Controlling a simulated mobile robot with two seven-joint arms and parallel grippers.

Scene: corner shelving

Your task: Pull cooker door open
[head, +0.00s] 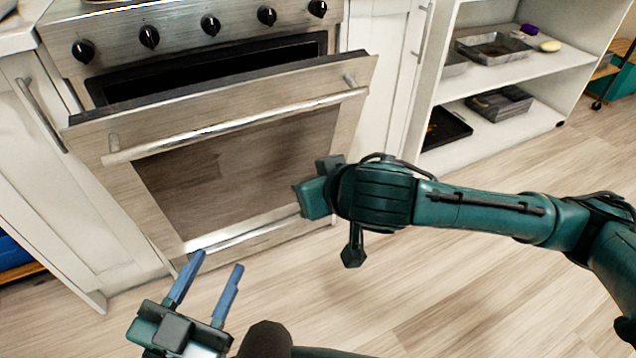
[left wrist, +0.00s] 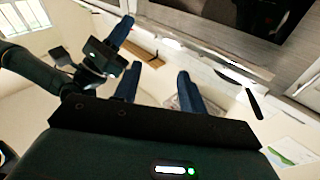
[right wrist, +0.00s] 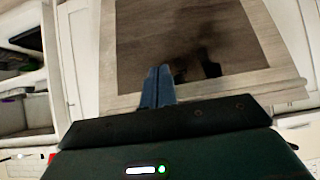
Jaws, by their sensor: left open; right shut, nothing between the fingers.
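The cooker door (head: 225,155) is tilted partly open at the top, leaving a dark gap into the oven (head: 215,72) below the knobs. Its metal handle bar (head: 240,123) runs across the upper front. My left gripper (head: 220,262) is open and empty, low in front of the door's bottom edge. My right gripper (head: 312,196) is near the door's lower right part; its fingers are hidden in the head view. In the right wrist view its fingers (right wrist: 158,72) are shut together, with the dark door glass (right wrist: 185,45) beyond; contact cannot be told.
White cabinets (head: 385,60) flank the cooker on both sides. An open white shelf unit (head: 515,70) with trays stands at the right. My right arm crosses the right half of the head view. The wooden floor (head: 440,320) in front is clear.

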